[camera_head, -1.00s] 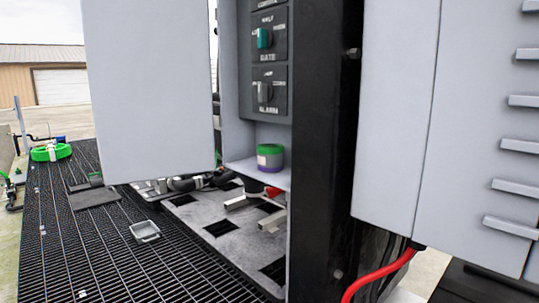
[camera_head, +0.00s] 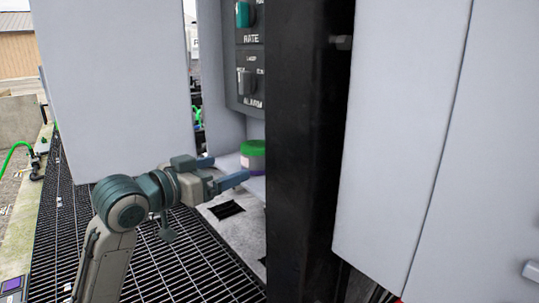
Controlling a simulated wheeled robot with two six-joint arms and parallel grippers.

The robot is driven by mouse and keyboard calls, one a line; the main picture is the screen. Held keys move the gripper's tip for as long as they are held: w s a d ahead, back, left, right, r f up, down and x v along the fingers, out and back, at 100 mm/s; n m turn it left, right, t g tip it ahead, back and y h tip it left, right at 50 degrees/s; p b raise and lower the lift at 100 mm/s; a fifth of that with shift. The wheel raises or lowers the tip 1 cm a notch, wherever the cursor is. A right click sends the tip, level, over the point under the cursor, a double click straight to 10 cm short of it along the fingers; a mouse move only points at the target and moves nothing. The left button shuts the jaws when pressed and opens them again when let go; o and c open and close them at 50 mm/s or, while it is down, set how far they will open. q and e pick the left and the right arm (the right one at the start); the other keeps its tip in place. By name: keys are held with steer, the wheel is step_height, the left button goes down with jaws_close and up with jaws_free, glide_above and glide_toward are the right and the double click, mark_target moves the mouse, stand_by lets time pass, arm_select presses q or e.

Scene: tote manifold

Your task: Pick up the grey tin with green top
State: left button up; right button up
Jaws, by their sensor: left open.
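The grey tin with green top (camera_head: 253,156) stands upright on a pale shelf (camera_head: 228,164) inside the open cabinet. Its right side is hidden by the black post. A purple band shows on its lower part. My left gripper (camera_head: 226,171) comes in from the left, just left of the tin. Its two fingers are apart and point right towards the tin, with nothing between them. The nearer finger overlaps the tin's lower left in the picture; I cannot tell whether it touches. My right gripper is not in view.
A black post (camera_head: 308,140) stands directly right of the tin. A grey door panel (camera_head: 112,85) hangs left of the opening, above my arm. Panels with RATE and ALARM knobs (camera_head: 246,82) sit above the tin. Grating (camera_head: 60,230) covers the floor.

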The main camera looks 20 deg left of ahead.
mark_target(245, 157)
arm_select(q)
steer(key=p+x, duration=0.1)
steer(key=x, duration=0.1)
steer(key=r+x, duration=0.1)
steer(key=x, duration=0.2)
steer(key=shift+s+d+p, duration=0.1)
steer(key=shift+d+p, duration=0.15)
steer(key=shift+p, duration=0.1)
steer(key=shift+w+d+r+p, duration=0.1)
steer(key=shift+w+d+p, duration=0.15)
steer(key=shift+w+p, duration=0.2)
steer(key=p+x, duration=0.1)
steer(key=x, duration=0.2)
steer(key=shift+w+d, duration=0.35)
steer(key=shift+w, duration=0.2)
steer(key=shift+f, duration=0.2)
steer(key=c, duration=1.1)
